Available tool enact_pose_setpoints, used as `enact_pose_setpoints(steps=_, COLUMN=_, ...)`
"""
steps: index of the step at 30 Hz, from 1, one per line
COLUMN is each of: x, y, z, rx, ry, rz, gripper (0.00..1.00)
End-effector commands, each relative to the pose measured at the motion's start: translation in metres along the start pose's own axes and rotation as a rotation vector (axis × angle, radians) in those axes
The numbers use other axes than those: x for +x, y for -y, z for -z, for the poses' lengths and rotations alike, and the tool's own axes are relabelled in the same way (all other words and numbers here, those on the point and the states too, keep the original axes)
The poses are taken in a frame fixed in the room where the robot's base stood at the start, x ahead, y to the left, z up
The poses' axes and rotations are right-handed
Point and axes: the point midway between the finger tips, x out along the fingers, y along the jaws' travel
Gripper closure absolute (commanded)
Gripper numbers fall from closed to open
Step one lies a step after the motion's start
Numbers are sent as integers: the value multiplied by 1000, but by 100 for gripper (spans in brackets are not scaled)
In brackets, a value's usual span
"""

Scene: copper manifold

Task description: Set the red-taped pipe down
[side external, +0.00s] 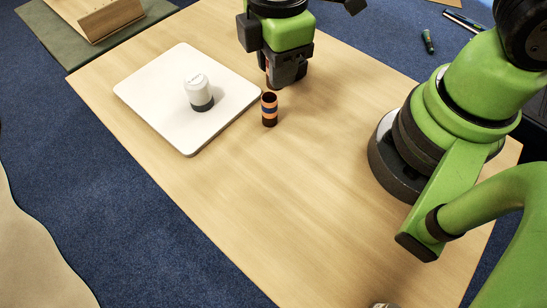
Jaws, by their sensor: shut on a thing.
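My gripper (276,84) hangs at the top centre, pointing down over the wooden table, just right of the white board's far right corner. It is shut on the red-taped pipe (269,78), of which only a small dark reddish part shows by the jaws. The rest of that pipe is hidden, and I cannot tell whether its lower end touches the table.
A white board (150,95) lies on the table (290,190), with a white capped cylinder with a dark base (198,90) upright on it. A wooden tray (108,20) sits on a green mat at the top left. The table's front middle is clear. Pens lie at the top right.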

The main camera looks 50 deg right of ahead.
Motion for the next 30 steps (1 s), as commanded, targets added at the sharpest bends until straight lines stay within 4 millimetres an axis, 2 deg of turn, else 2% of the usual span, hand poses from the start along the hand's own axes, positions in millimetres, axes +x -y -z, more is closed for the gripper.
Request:
enact_pose_setpoints(steps=1, x=0, y=16, z=13, rx=-107, ry=0, rz=0, gripper=94)
enact_pose_setpoints(steps=3, x=0, y=36, z=26, rx=-237, ry=0, rz=0, gripper=94)
enact_pose_setpoints(steps=6, x=-1, y=61, z=38, rx=-391, ry=-1, rz=1, gripper=94)
enact_pose_setpoints(steps=12, x=0, y=89, z=49, rx=-561, ry=0, rz=1, gripper=94)
enact_pose_setpoints(steps=14, x=4, y=92, z=50, rx=-581, ry=1, rz=2, gripper=94)
enact_pose_setpoints(steps=21, x=44, y=94, z=49, rx=-588, ry=5, rz=5, gripper=94)
enact_pose_setpoints(steps=30, x=75, y=94, z=49, rx=-585, ry=4, rz=4, gripper=94)
